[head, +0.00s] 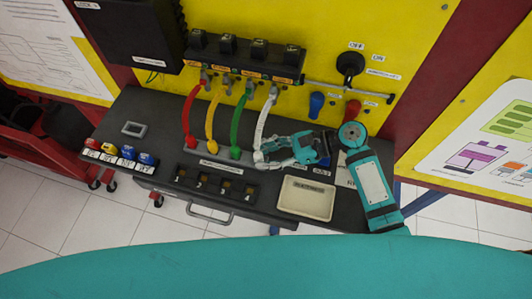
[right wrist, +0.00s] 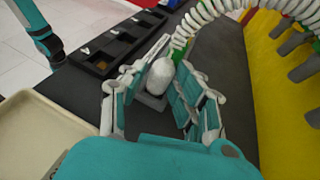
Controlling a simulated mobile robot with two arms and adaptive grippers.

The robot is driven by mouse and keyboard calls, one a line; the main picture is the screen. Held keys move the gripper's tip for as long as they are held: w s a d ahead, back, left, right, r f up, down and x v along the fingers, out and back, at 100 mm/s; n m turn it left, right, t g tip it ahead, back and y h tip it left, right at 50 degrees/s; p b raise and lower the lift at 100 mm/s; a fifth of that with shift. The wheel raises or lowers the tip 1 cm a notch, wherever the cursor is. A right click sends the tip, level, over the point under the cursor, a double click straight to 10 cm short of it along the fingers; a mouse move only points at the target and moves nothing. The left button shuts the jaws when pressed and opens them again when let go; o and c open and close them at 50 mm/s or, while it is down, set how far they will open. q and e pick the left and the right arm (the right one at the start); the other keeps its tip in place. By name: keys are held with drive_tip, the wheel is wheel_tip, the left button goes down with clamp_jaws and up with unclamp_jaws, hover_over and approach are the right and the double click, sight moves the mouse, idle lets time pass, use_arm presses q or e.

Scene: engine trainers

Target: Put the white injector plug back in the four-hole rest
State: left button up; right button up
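The white injector plug (head: 259,157) is at the right end of a grey strip, at the lower end of a white coiled cable (head: 265,122). In the right wrist view the plug (right wrist: 161,84) stands between my right gripper's fingers (right wrist: 155,105). The fingers are spread, with a visible gap on the left side. I take the grey strip (head: 213,152) as the four-hole rest; its holes are hidden. Red (head: 192,143), yellow (head: 209,148) and green (head: 235,153) plugs stand along it. My right gripper (head: 268,157) reaches in from the right. My left gripper does not show.
A black tray with numbered compartments (head: 215,184) lies in front of the strip. A cream tray (head: 306,198) is right of it. Coloured blocks (head: 125,153) sit at the bench's left end. The yellow panel (head: 290,20) with its injector row rises behind.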

drive_tip(key=shift+d, duration=0.15)
drive_tip(key=shift+d+r+p, duration=0.3)
drive_tip(key=shift+d+p, duration=0.1)
drive_tip(key=shift+p, duration=0.3)
drive_tip(key=p+v, duration=0.2)
drive_tip(key=v, duration=0.1)
drive_tip(key=shift+r+p, duration=0.3)
drive_tip(key=shift+r, duration=0.1)
drive_tip(key=shift+d, duration=0.25)
drive_tip(key=shift+r, duration=0.1)
wheel_tip(320, 180, up, 5)
drive_tip(key=p, duration=0.6)
drive_tip(key=shift+r, duration=0.15)
